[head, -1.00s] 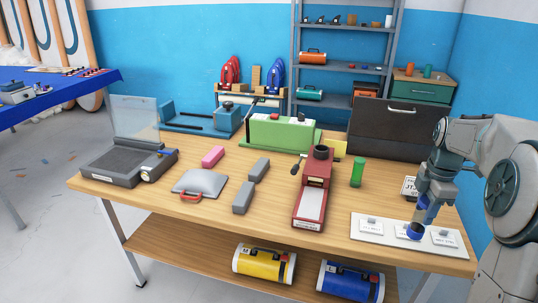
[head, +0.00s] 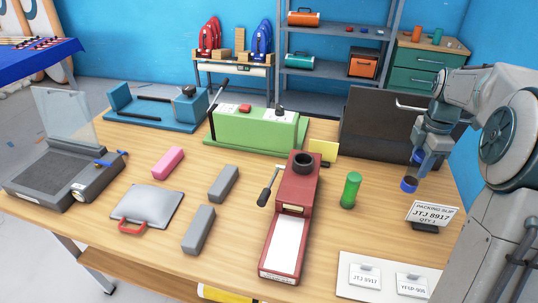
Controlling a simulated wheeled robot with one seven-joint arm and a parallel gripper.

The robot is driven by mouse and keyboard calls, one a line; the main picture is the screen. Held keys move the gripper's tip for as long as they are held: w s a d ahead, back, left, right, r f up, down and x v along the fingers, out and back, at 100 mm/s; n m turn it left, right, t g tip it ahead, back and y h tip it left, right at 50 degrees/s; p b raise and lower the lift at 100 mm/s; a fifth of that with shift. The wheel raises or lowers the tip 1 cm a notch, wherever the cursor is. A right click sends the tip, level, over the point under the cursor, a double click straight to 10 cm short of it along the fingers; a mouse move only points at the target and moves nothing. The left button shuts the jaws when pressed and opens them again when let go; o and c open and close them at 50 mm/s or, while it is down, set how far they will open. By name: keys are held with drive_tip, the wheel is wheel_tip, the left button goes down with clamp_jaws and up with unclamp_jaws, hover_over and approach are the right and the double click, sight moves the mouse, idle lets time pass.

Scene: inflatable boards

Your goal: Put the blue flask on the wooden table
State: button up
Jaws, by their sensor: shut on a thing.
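The blue flask (head: 408,184) is at the right, held in my gripper (head: 424,158) and partly hidden by its fingers. Its round blue end shows below the fingers and another blue part shows higher up. My gripper is shut on it and points down. The flask appears to be above the wooden table (head: 235,255), left of and behind the packing slip sign (head: 432,213). I cannot tell its exact height.
A green cylinder (head: 350,190) stands left of the flask, beside a red press (head: 290,220). A white board (head: 350,292) with labelled cards lies at the front right. A dark upright case (head: 375,125) and a green machine (head: 255,130) stand behind. Bare wood lies between them.

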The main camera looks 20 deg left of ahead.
drive_tip(key=shift+w, duration=0.15)
drive_tip(key=shift+w+a+f+p, duration=0.45)
drive_tip(key=shift+w+a+f, duration=0.9)
drive_tip(key=shift+f, duration=0.45)
drive_tip(key=shift+w+a+f+p, duration=0.45)
drive_tip(key=shift+w+a+f, duration=0.65)
drive_tip(key=shift+w+f, duration=0.65)
drive_tip(key=shift+w+a+f+p, duration=0.45)
drive_tip(key=shift+w+a+f, duration=0.85)
drive_tip(key=shift+f, duration=0.6)
drive_tip(key=shift+f, duration=0.2)
drive_tip(key=o, duration=1.1)
drive_tip(key=shift+c, duration=0.2)
